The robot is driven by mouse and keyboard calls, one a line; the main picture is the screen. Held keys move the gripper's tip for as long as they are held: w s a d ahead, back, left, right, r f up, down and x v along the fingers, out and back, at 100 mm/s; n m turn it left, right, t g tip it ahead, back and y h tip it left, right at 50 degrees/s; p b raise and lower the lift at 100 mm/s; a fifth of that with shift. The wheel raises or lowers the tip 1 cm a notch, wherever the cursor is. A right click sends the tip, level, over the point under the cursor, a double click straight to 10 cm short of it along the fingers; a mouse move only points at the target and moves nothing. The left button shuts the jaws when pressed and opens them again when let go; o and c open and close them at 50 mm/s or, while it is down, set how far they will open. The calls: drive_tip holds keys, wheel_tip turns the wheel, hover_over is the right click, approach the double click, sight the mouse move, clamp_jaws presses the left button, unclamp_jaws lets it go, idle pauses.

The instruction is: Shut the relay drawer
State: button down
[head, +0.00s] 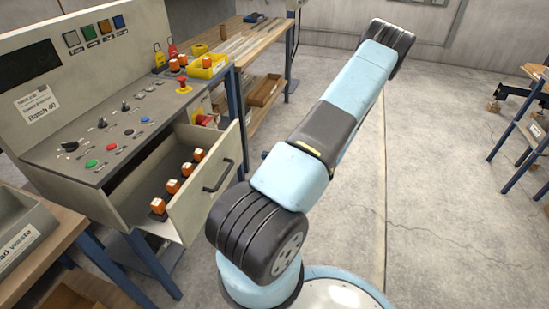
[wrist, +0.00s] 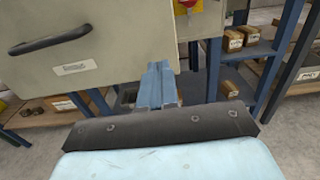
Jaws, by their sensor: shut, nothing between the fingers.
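The relay drawer (head: 213,190) is pulled out of the grey control console in the head view. Several orange-and-white relays (head: 173,186) stand in a row inside it. Its beige front has a dark bar handle (head: 219,175). In the wrist view the drawer front (wrist: 115,52) fills the upper left, with the handle (wrist: 49,38) at far left and a small label. My gripper (wrist: 158,66) shows there with its blue fingers together and empty, overlapping the right lower part of the front. I cannot tell whether they touch it.
The console top (head: 110,130) carries buttons, knobs and a red emergency stop. A grey waste tray (head: 22,230) sits at lower left. Open concrete floor (head: 430,180) lies to the right.

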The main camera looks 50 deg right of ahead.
sight(239, 150)
drive_tip(key=x, duration=0.9)
drive_tip(key=shift+w+a, duration=0.1)
